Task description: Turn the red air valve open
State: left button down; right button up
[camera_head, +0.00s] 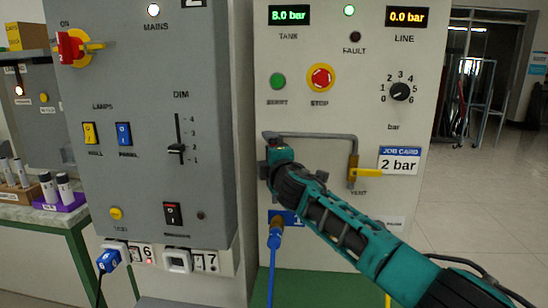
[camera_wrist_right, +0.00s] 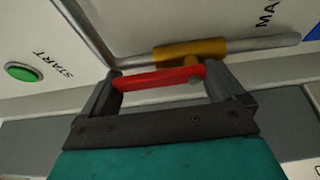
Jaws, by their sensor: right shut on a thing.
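The red valve handle (camera_wrist_right: 160,77) shows in the right wrist view, in front of a brass valve body (camera_wrist_right: 185,52) on a grey pipe. The handle lies roughly along the pipe. My right gripper (camera_wrist_right: 160,85) is shut on it, with one finger at each end. In the head view my right gripper (camera_head: 272,146) is against the light panel at the left end of the grey pipe (camera_head: 315,135) and hides the red handle. The line display (camera_head: 407,17) reads 0.0 bar and the tank display (camera_head: 289,15) reads 8.0 bar. My left gripper is not in view.
Above are a green start button (camera_head: 278,82), a red stop button (camera_head: 321,78) and a black dial (camera_head: 400,91). A blue hose (camera_head: 273,255) hangs below.

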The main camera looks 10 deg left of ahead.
jog(key=shift+f, duration=0.1)
jog(key=o, duration=1.1)
jog(key=shift+s, duration=0.1)
jog(key=p+v, duration=0.1)
jog(key=v, duration=1.1)
jog(key=shift+s+p, duration=0.3)
jog(key=shift+p, duration=0.05)
jog(key=shift+d, duration=0.1)
